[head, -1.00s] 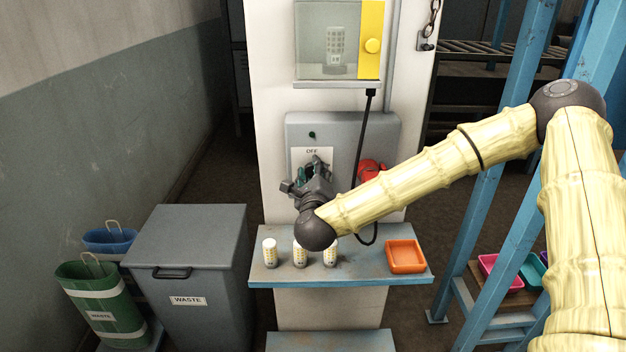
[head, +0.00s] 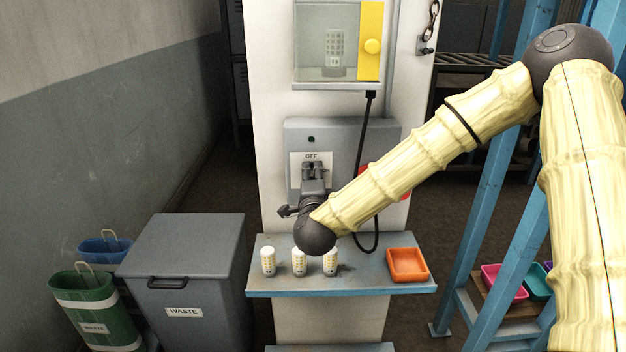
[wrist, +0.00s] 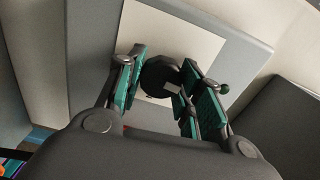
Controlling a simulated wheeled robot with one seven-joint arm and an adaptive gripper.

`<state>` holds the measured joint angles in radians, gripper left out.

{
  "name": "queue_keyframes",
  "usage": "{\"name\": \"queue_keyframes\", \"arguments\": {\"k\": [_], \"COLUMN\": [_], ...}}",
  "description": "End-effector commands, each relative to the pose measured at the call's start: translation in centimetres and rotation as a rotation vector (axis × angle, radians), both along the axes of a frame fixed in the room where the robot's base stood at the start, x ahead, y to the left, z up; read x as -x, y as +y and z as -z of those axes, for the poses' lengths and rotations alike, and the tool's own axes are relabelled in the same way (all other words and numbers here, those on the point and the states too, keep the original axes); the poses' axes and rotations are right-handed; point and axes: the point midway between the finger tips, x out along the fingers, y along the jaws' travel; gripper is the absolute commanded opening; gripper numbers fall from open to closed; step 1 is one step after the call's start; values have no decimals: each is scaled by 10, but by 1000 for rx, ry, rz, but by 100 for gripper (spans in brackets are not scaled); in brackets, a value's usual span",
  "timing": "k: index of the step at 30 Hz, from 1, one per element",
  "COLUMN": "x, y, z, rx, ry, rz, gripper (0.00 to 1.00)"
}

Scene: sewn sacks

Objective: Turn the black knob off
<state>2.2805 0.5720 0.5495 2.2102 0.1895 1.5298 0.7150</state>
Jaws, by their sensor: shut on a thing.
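The black knob (wrist: 158,76) sits on a white plate (wrist: 195,35) on the grey wall box, with a pale mark on its near side. In the wrist view my gripper (wrist: 160,88) has its teal-padded fingers on both sides of the knob and is shut on it. In the head view my gripper (head: 313,170) is in front of the plate, just below the word OFF (head: 311,156), and hides the knob there. Which way the knob points is hard to tell.
A shelf (head: 365,290) below holds three white-and-yellow bottles (head: 299,263) and an orange tray (head: 408,265). A red part (head: 364,178) is half hidden behind my arm. A black cable (head: 360,140) hangs beside the plate. A grey waste bin (head: 185,250) stands left.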

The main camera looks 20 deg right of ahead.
Motion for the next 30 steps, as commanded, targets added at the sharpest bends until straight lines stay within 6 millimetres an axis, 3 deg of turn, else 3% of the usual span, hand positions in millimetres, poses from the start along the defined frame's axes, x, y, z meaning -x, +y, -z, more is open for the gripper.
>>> {"name": "queue_keyframes", "arguments": {"k": [9,24,25,28,30], "x": [0,1,1,0,0], "y": [1,0,0,0,0], "z": [0,1,1,1,1], "rx": [97,110,110,110,109], "ry": [29,34,34,34,33], "rz": [-1,-1,-1,-1,-1], "gripper": [12,12,42,58,58]}}
